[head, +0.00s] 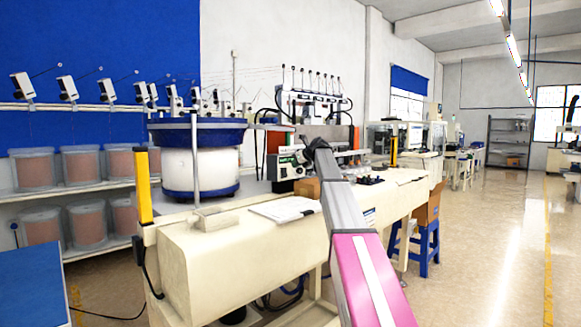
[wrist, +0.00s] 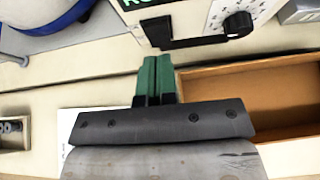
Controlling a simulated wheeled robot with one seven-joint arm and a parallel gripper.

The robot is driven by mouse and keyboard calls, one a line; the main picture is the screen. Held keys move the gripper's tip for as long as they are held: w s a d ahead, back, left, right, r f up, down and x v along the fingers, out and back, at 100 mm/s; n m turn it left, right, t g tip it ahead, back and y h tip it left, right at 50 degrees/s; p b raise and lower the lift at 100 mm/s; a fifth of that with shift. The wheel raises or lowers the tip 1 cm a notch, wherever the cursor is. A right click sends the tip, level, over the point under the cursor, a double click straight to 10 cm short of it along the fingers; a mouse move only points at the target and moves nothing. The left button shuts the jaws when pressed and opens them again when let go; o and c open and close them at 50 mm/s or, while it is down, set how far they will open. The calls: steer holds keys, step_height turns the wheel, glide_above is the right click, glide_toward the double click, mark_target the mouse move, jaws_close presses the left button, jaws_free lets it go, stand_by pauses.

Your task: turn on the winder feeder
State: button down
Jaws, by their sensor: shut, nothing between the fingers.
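The winder feeder is a round bowl feeder (head: 200,170) with a blue rim, white drum and blue base, standing on the cream bench in the head view. Its blue and white base (wrist: 50,18) shows at the top left of the wrist view. A control box (head: 287,168) with a green label stands to its right. In the wrist view the box's face (wrist: 200,12) shows a black dial (wrist: 238,23) and a black bracket-shaped part (wrist: 165,35); I cannot tell whether that is the switch. My gripper (wrist: 157,60) has green fingers, shut and empty, just below this black part.
An open cardboard box (wrist: 250,88) lies right of my fingers, close to them. Papers (head: 283,209) lie on the cream bench (head: 225,250). A yellow post (head: 143,185) stands at the bench's left end. A blue stool (head: 425,245) stands beyond; the right floor is clear.

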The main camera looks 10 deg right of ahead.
steer(key=s+d+r, duration=0.3)
steer(key=s+r, duration=0.1)
steer(key=r, duration=0.2)
steer(key=shift+s+d, duration=0.3)
